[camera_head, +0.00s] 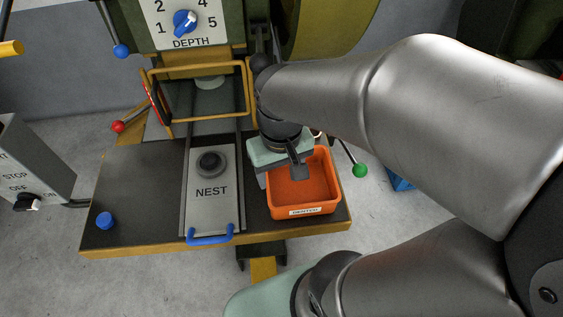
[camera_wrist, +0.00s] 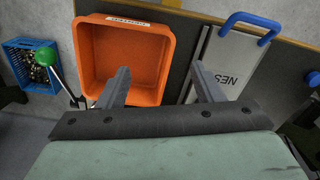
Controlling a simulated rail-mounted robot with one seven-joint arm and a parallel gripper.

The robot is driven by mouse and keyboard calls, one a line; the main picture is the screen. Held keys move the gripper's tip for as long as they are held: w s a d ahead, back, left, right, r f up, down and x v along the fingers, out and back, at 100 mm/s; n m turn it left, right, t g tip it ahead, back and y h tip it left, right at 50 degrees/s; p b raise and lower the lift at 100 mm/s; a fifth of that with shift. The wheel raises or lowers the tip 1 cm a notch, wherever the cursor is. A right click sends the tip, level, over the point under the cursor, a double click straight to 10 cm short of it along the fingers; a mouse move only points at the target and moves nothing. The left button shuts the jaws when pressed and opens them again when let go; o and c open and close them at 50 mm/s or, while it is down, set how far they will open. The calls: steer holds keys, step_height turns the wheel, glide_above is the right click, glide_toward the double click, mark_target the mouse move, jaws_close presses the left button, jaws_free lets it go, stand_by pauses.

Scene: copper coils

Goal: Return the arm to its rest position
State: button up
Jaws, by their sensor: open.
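My gripper (camera_wrist: 163,90) is open with nothing between its fingers. In the head view my gripper (camera_head: 297,171) hangs at the end of my arm over the left rear part of an orange bin (camera_head: 315,205). The wrist view shows the orange bin (camera_wrist: 163,61) beyond the left finger, and the part of the bin in sight is empty. The arm covers much of the right side of the head view and hides what lies behind it.
A grey NEST slide (camera_head: 212,215) with a blue handle (camera_head: 210,236) lies left of the bin. A yellow-framed guard (camera_head: 200,92) stands behind it. A green-knobbed lever (camera_head: 360,170) and blue crate (camera_wrist: 38,62) are beside the bin. The table's left part is mostly clear.

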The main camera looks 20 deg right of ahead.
steer(key=s, duration=0.2)
steer(key=shift+s+d+f, duration=0.3)
steer(key=shift+d+f, duration=0.1)
steer(key=r+p, duration=0.2)
steer(key=r, duration=0.1)
steer(key=r+p, duration=0.1)
steer(key=p, duration=0.1)
steer(key=shift+a+r, duration=0.35)
steer(key=shift+c, duration=0.3)
